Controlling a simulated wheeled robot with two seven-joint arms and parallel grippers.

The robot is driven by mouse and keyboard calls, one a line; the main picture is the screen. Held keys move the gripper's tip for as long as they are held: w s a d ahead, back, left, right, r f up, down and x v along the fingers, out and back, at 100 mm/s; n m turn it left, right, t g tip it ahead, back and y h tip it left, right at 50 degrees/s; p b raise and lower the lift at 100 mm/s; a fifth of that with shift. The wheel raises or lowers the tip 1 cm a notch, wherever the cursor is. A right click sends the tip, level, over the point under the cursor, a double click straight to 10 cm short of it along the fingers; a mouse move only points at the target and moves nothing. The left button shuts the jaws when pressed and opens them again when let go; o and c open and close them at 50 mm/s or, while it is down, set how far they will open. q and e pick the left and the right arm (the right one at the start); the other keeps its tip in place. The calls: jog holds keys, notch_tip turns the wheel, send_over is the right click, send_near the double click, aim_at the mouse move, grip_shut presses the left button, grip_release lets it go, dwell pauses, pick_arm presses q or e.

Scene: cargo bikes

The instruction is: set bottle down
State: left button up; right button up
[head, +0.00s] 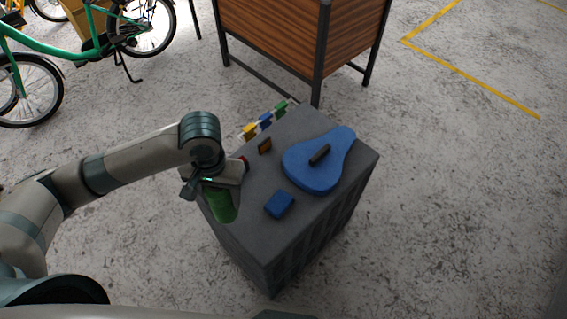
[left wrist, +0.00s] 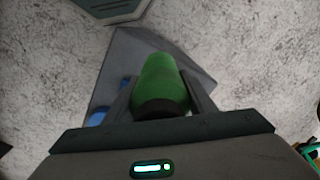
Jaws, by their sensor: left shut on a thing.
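A green bottle (head: 222,206) is in my left gripper (head: 212,183), at the left edge of the grey cabinet top (head: 258,232). In the left wrist view, the green bottle (left wrist: 160,82) sits between the two fingers of my left gripper (left wrist: 162,98), which is shut on it. Its dark end faces the camera. In the head view the gripper hides the bottle's upper part. I cannot tell whether the bottle touches the cabinet top. My right gripper is not in view.
On the cabinet top are a blue pear-shaped item (head: 310,175) with a dark handle, a small blue block (head: 279,204) and a small brown item (head: 265,146). A red item (head: 244,161) is partly hidden. Coloured pieces (head: 265,120) line the back-left edge. A wooden crate (head: 300,38) stands behind.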

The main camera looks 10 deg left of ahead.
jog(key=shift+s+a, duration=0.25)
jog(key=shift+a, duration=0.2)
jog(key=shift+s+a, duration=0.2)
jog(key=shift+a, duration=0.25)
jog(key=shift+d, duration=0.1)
